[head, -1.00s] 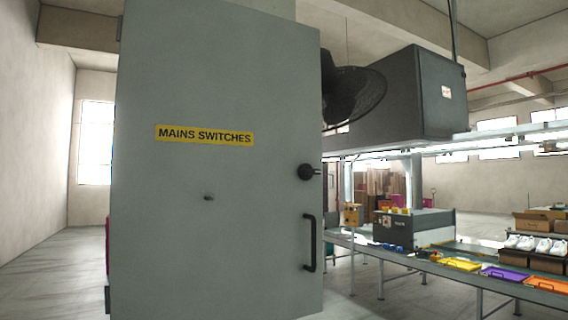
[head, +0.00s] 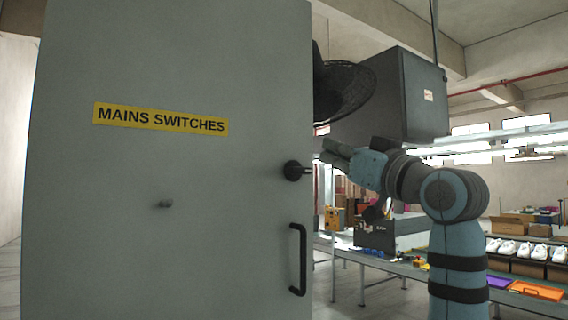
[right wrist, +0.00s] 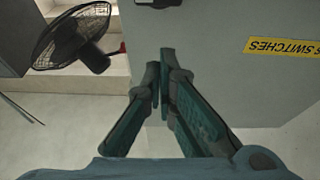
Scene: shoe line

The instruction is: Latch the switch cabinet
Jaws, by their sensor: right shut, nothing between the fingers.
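The grey switch cabinet (head: 180,245) fills the left and middle of the head view, with a yellow MAINS SWITCHES label (head: 160,119). A black pull handle (head: 298,260) is below. My right gripper (head: 326,150) is just right of the door edge, a little above the knob, apart from it. In the right wrist view its fingers (right wrist: 160,75) are shut and empty before the grey panel; a dark fitting (right wrist: 158,3) is cut off at the top. My left gripper is out of view.
A black fan (head: 345,88) and a dark grey box (head: 395,95) stand behind, above my right arm. The fan also shows in the right wrist view (right wrist: 72,38). A conveyor line (head: 400,268) with trays and shoes (head: 520,250) runs at the right.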

